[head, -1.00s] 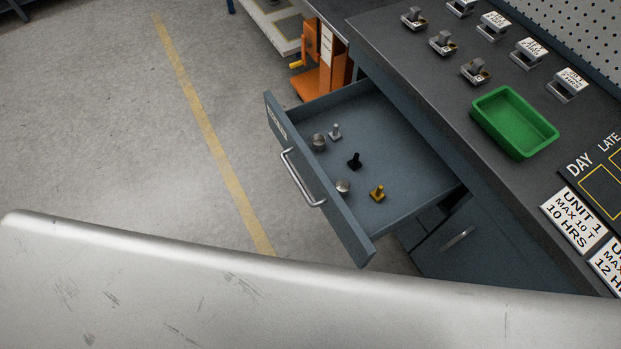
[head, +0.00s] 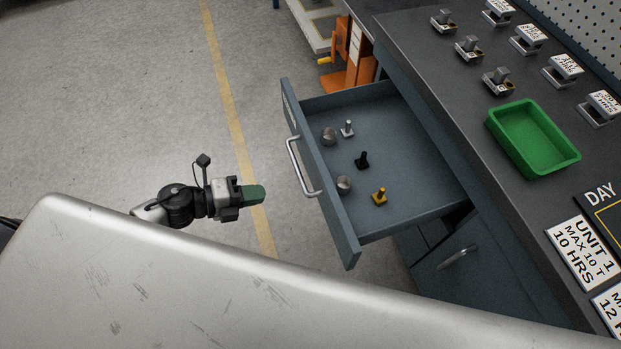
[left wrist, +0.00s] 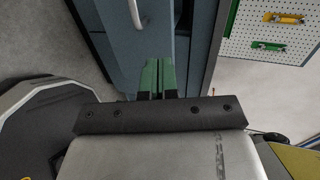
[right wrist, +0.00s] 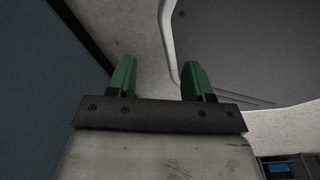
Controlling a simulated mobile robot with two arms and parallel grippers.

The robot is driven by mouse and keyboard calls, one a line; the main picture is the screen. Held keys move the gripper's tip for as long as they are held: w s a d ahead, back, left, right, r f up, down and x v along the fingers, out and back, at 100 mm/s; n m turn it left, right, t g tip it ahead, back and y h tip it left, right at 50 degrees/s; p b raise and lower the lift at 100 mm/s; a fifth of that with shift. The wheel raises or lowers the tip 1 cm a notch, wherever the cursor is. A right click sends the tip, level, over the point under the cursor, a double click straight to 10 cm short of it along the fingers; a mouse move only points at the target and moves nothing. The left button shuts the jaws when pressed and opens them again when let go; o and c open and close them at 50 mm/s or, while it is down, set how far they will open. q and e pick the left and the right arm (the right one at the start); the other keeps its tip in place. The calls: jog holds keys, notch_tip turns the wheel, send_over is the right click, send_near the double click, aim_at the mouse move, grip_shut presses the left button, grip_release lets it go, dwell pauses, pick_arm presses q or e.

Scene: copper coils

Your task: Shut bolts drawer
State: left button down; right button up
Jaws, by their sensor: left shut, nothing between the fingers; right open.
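The drawer (head: 340,222) stands pulled out from the grey bench, with a metal bar handle (head: 303,168) on its front. Several bolts and round metal pieces lie in it, among them a black bolt (head: 362,159) and a yellow one (head: 379,196). The label on the drawer front is too oblique to read. My left gripper (head: 256,194) is shut and empty, left of the handle and apart from it. In the left wrist view its green fingers (left wrist: 158,78) are together, with grey cabinet fronts beyond. My right gripper (right wrist: 157,80) shows only in its own wrist view, open and empty.
The bench top holds a green tray (head: 535,160), several metal fixtures and label plates. A lower cabinet front with a handle (head: 458,256) is below the drawer. An orange unit (head: 355,60) stands behind. The floor left of the drawer is clear.

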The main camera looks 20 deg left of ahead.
aim_at(323, 182)
pick_arm(q)
jog(key=x, duration=0.4)
jog(key=p+x, duration=0.1)
jog(key=x, duration=0.3)
jog(key=r+x, duration=0.1)
jog(key=x, duration=0.3)
jog(key=shift+w+d+p, duration=0.3)
jog(key=shift+p, duration=0.05)
jog(key=shift+w+d, duration=0.3)
jog(key=shift+d, duration=0.15)
jog(key=shift+f, duration=0.1)
pick_arm(e)
jog(key=shift+a+r, duration=0.35)
jog(key=shift+r, duration=0.55)
pick_arm(q)
jog(key=shift+d, duration=0.1)
